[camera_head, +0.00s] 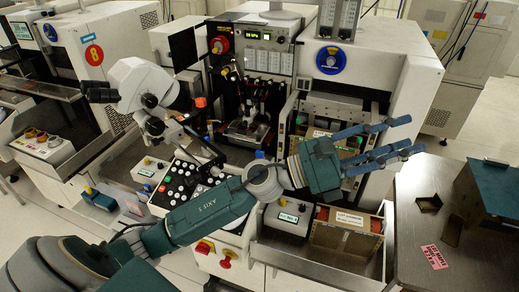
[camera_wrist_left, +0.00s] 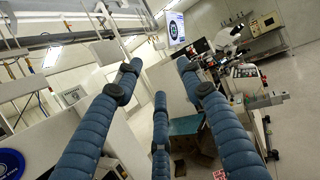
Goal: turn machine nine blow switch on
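The machine with a round blue sign (camera_head: 331,60) stands in the middle of the head view; the sign's number is too small to read for certain. A black button panel (camera_head: 182,187) with several coloured buttons is at its front, partly behind my left arm. Small white switch boxes stand at its left (camera_head: 150,171) and right (camera_head: 288,218); I cannot tell which control is the blow switch. My left gripper (camera_head: 400,138) is open and empty in front of the machine's right side, fingers pointing right. Its spread fingers also show in the left wrist view (camera_wrist_left: 158,82). My right gripper is not in view.
A white microscope (camera_head: 143,82) rises at the front left of the middle machine. A metal table (camera_head: 450,262) with a teal box (camera_head: 494,190) is at the right.

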